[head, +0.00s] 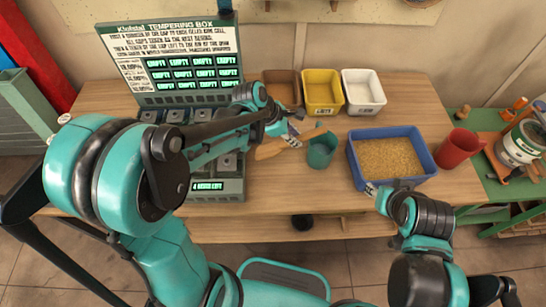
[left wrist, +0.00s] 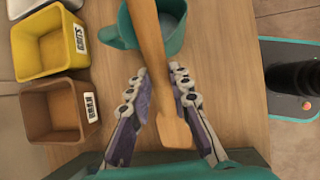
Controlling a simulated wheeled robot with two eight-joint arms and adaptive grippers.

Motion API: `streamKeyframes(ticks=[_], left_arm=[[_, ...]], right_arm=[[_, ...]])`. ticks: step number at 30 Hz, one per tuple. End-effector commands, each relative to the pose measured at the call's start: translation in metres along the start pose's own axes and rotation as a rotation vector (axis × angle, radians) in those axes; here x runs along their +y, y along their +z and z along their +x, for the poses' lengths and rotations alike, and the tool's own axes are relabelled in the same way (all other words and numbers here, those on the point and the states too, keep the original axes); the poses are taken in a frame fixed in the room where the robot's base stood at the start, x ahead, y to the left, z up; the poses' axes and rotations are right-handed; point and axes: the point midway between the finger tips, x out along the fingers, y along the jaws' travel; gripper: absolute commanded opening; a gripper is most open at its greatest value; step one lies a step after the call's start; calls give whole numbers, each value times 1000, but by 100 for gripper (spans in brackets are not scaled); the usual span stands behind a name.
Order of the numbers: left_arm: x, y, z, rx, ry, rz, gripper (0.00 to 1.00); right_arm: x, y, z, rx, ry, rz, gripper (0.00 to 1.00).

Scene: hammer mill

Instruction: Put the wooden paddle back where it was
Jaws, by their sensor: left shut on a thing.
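The wooden paddle (head: 270,149) is by the teal mug (head: 321,151), with its wide end toward the tempering box. In the left wrist view the paddle (left wrist: 152,50) passes between my fingers and across the mug (left wrist: 172,28). My left gripper (head: 287,133) is shut on the paddle; its fingers (left wrist: 162,102) also show in the left wrist view, one on each side of it. Whether the paddle touches the mug or table I cannot tell. My right gripper (head: 376,189) is at the near left corner of the blue tray; its fingers are too small to read.
The blue tray (head: 352,165) holds grain. Brown (head: 281,82), yellow (head: 322,90) and white (head: 362,90) bins stand at the back. A red cup (head: 457,148) is right of the tray. The tempering box (head: 231,188) lies left, partly behind my arm. The front middle table is clear.

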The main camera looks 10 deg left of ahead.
Motion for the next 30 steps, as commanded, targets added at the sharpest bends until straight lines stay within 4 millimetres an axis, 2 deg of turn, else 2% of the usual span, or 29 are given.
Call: streamKeyframes(ticks=[1, 6, 9, 12, 19, 26, 30], left_arm=[[-11, 6, 10, 64, -55, 123, 0], [-39, 5, 23, 248, -151, 494, 0], [-49, 4, 24, 315, -166, 654, 0], [-54, 0, 28, 351, -168, 744, 0], [-60, -23, 65, 360, -166, 768, 0], [-64, -33, 82, 359, -165, 765, 0], [-67, -43, 100, 359, -165, 765, 0]], right_arm=[[0, 1, 1, 0, 0, 0, 39], [0, 2, 3, 0, 0, 0, 39], [0, 2, 4, 0, 0, 0, 39], [0, 4, 6, 0, 0, 0, 39], [0, 16, 22, 0, 0, 0, 39], [0, 20, 28, 0, 0, 0, 39], [0, 26, 37, 0, 0, 0, 39]])
